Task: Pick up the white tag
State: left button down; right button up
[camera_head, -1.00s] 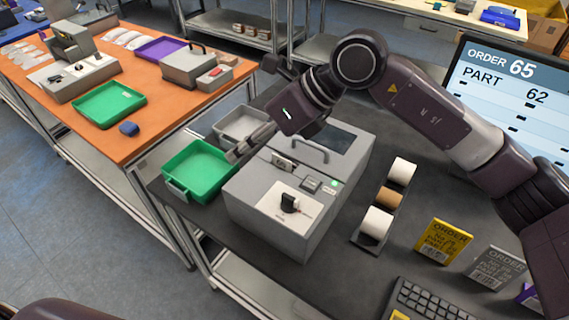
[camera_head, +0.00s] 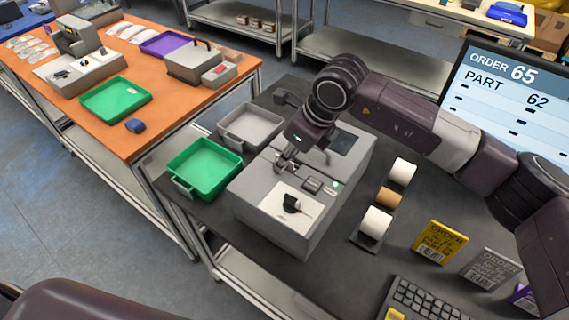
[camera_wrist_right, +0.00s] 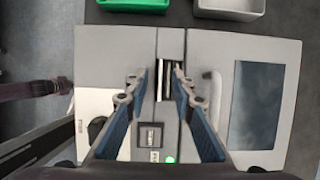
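My right gripper (camera_head: 287,163) points down over the grey label machine (camera_head: 262,238). In the right wrist view its fingers (camera_wrist_right: 160,88) are apart, one on each side of the machine's dark slot (camera_wrist_right: 165,66). A thin pale strip (camera_wrist_right: 163,80), which may be the white tag, shows in that slot between the fingers. Nothing is clearly gripped. In the head view the gripper covers the slot. My left gripper is not in view.
A green tray (camera_head: 204,183) and a grey tray (camera_head: 277,127) stand beside the machine. Label rolls (camera_head: 377,222), a yellow order card (camera_head: 440,241), a grey order card (camera_head: 488,267) and a keyboard (camera_head: 425,302) lie to the right. An orange table (camera_head: 113,127) stands at the left.

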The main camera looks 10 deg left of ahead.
grip_shut()
dwell(0.4)
